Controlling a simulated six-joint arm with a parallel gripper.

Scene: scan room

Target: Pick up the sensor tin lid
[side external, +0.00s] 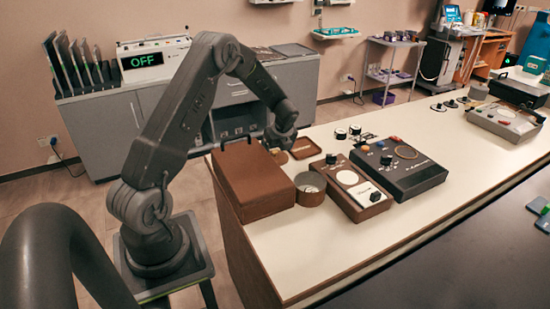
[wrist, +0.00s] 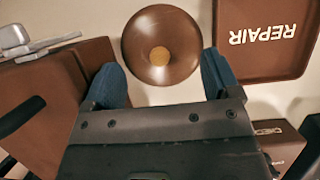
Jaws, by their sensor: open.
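The sensor tin lid is a round, glossy brown disc (wrist: 150,28) with a small tan knob at its centre, lying on the pale bench top in the wrist view. In the side view the lid (side external: 281,158) shows only partly, under my gripper. My gripper (wrist: 161,72) is open and empty, its two blue fingers apart on either side of the lid's near edge. It also shows in the side view (side external: 283,144), above the bench. Whether the fingers touch the lid cannot be told. A round brown tin (side external: 310,191) stands open beside the brown case.
A brown tray marked REPAIR (wrist: 262,65) lies right of the lid in the wrist view. A large brown case (side external: 255,183) stands close on the other side. Control boxes (side external: 357,190) (side external: 405,170) sit nearby. The bench's front strip is clear.

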